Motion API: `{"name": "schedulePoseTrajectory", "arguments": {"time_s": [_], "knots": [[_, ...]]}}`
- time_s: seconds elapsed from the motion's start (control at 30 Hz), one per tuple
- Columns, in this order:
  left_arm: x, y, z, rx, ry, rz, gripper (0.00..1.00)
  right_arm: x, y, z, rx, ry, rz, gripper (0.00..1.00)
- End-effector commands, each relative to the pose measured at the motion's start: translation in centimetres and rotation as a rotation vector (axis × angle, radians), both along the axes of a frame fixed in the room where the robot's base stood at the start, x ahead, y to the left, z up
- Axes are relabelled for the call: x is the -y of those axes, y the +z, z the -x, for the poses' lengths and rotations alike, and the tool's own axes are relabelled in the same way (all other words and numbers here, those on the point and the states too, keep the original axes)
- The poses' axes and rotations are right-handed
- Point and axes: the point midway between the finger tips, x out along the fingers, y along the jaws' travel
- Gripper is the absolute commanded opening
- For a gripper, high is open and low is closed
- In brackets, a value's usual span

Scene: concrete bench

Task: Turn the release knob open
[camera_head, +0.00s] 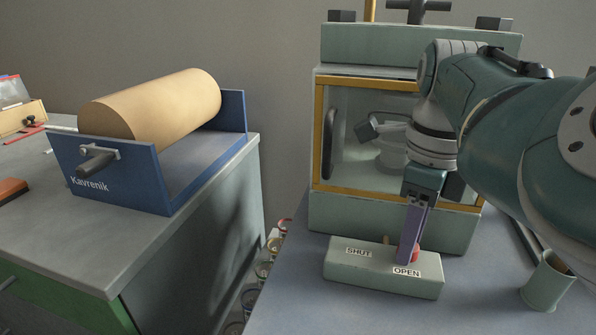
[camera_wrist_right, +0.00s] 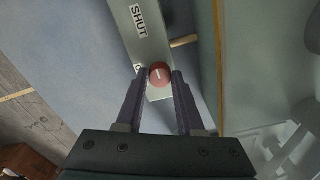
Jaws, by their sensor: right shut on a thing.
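The release knob (camera_head: 414,252) is red and sits on a pale green block (camera_head: 375,268) with a SHUT label on its left and an OPEN label at its right front. In the wrist view the red knob (camera_wrist_right: 159,73) shows a small white mark on its top, and lies between the two fingertips. My right gripper (camera_head: 410,250) reaches down from above and is shut on the knob. In the wrist view my right gripper (camera_wrist_right: 159,78) has a finger on each side of it. Part of the knob is hidden behind the fingers in the head view. My left gripper is not in view.
A glass-fronted cabinet (camera_head: 318,130) with a yellow frame stands right behind the block. A green cup (camera_head: 548,282) stands at the right. A blue stand (camera_head: 120,180) with a brown paper roll (camera_head: 160,103) sits on another bench at left. The bench in front of the block is clear.

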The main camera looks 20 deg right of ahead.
Motion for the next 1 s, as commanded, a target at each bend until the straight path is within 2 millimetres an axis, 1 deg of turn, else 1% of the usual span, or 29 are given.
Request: {"name": "schedulePoseTrajectory", "arguments": {"time_s": [0.27,0.6,1.0], "knots": [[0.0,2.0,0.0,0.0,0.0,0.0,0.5,0.0,0.4,0.1,-0.003,0.139,0.0,0.0],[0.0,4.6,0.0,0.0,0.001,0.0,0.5,0.0,0.4,0.1,-0.004,0.449,0.0,0.0],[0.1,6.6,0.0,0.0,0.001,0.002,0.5,0.1,0.2,0.1,-0.004,0.829,0.0,0.0]]}}
